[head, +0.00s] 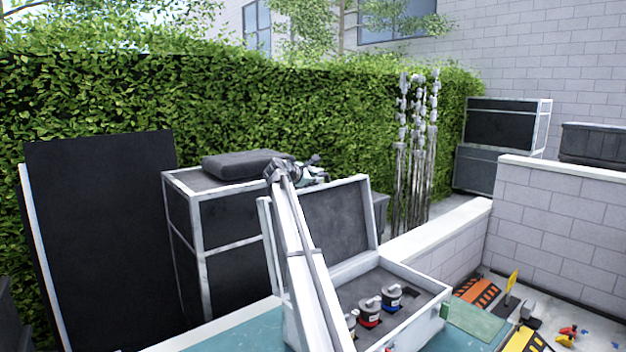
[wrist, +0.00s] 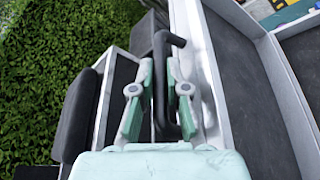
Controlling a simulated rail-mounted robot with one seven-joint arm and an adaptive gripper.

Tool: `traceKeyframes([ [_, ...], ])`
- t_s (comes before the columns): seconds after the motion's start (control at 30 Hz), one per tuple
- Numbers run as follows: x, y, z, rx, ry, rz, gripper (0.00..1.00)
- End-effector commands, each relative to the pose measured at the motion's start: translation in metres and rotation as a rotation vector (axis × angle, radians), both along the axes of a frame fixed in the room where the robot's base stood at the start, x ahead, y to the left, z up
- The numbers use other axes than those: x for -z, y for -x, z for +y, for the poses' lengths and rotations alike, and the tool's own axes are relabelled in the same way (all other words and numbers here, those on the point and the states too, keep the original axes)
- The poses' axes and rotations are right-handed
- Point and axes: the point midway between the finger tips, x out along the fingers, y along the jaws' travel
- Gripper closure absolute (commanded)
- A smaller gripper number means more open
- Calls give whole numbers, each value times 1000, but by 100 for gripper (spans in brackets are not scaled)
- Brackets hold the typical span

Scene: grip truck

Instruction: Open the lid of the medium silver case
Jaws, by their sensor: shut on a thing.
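The silver case (head: 412,334) stands on a teal surface with its lid (head: 336,222) raised, tilted back from upright. The lid's dark lining faces the front. In the wrist view the lid's metal edge (wrist: 200,70) runs along the right of my gripper. A dark bent handle (wrist: 163,50) lies between the teal fingers of my gripper (wrist: 160,80), which is shut on it. In the head view my gripper (head: 318,175) is small and partly hidden behind the lid's upper edge. My arm covers part of the lid and case.
Several canisters, red and blue among them (head: 392,296), sit in the case. A tall black case (head: 235,220) with a dark cushion (head: 240,164) stands behind left. A large black panel (head: 100,220) is far left. Metal stands (head: 415,160) and a low wall (head: 440,238) lie right.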

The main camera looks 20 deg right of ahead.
Motion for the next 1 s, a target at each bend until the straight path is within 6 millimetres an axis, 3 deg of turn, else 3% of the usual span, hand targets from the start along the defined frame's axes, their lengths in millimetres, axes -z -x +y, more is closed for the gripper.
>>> traceKeyframes([
  [0.2, -7, 52, -14, 3, -36, -121, 100],
  [0.33, -13, 69, -19, 1, -50, -173, 100],
  [0.67, -16, 70, -20, 2, -55, -187, 100],
  [0.7, -16, 70, -20, 2, -55, -187, 79],
  [0.73, -16, 70, -20, 2, -55, -187, 75],
  [1.0, -16, 70, -20, 2, -55, -186, 75],
])
